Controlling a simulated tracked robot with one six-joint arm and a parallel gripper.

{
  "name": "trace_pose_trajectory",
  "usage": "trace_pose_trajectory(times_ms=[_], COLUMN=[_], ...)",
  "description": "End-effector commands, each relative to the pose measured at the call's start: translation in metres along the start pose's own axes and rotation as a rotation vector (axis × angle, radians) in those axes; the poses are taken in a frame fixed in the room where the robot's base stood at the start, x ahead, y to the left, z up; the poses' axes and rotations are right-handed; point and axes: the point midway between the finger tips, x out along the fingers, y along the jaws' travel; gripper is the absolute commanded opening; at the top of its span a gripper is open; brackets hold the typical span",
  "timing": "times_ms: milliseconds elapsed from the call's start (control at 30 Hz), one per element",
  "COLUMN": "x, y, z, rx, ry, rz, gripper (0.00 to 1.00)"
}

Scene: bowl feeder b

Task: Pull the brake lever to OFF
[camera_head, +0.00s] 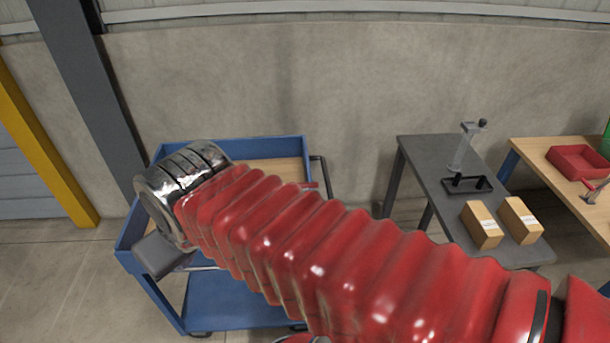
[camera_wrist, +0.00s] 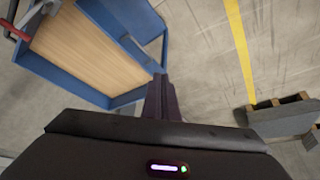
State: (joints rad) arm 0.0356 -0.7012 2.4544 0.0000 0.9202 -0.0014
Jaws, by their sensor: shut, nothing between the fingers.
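No lever carries a readable OFF mark. A small red lever-like piece (camera_head: 310,186) shows beside the right end of the blue cart (camera_head: 215,315), partly behind my arm. In the wrist view a red piece (camera_wrist: 14,31) lies at the top left edge, by a corner of the cart (camera_wrist: 115,20). I cannot tell if these are the same part, or the brake's position. My gripper (camera_wrist: 160,92) is shut and empty, with its dark fingers near the cart's rim. In the head view the fingers are hidden.
A grey table (camera_head: 425,165) at the right bears a metal stand (camera_head: 463,150) and two cardboard boxes (camera_head: 481,224). A wooden bench (camera_head: 530,155) with a red bin (camera_head: 578,162) stands beyond it. A pallet (camera_wrist: 290,104) lies on the floor right of my gripper.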

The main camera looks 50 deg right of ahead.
Motion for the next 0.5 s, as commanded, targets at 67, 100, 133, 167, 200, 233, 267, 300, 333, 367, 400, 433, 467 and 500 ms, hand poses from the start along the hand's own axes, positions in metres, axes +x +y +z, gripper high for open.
trace_pose_trajectory(times_ms=[67, 100, 133, 167, 200, 233, 267, 300, 333, 367, 400, 433, 467, 500], x=[0.0, 0.0, 0.0, 0.001, 0.001, 0.002, 0.002, 0.003, 0.004, 0.005, 0.006, 0.007, 0.008, 0.01], y=[0.015, 0.021, 0.026, 0.031, 0.038, 0.044, 0.049, 0.057, 0.063, 0.07, 0.078, 0.085, 0.091, 0.101], z=[-0.012, -0.018, -0.023, -0.028, -0.035, -0.04, -0.045, -0.051, -0.056, -0.06, -0.066, -0.07, -0.075, -0.08], rx=[0.029, 0.045, 0.057, 0.071, 0.089, 0.103, 0.116, 0.135, 0.148, 0.163, 0.181, 0.195, 0.209, 0.228], ry=[-0.021, -0.032, -0.042, -0.052, -0.065, -0.075, -0.086, -0.1, -0.108, -0.118, -0.133, -0.142, -0.151, -0.165], rz=[0.014, 0.022, 0.028, 0.034, 0.042, 0.049, 0.054, 0.062, 0.068, 0.073, 0.08, 0.085, 0.09, 0.096], gripper=[0.0, 0.0, 0.0, 0.0, 0.0, 0.0, 0.0, 0.0, 0.0, 0.0, 0.0, 0.0, 0.0, 0.0])
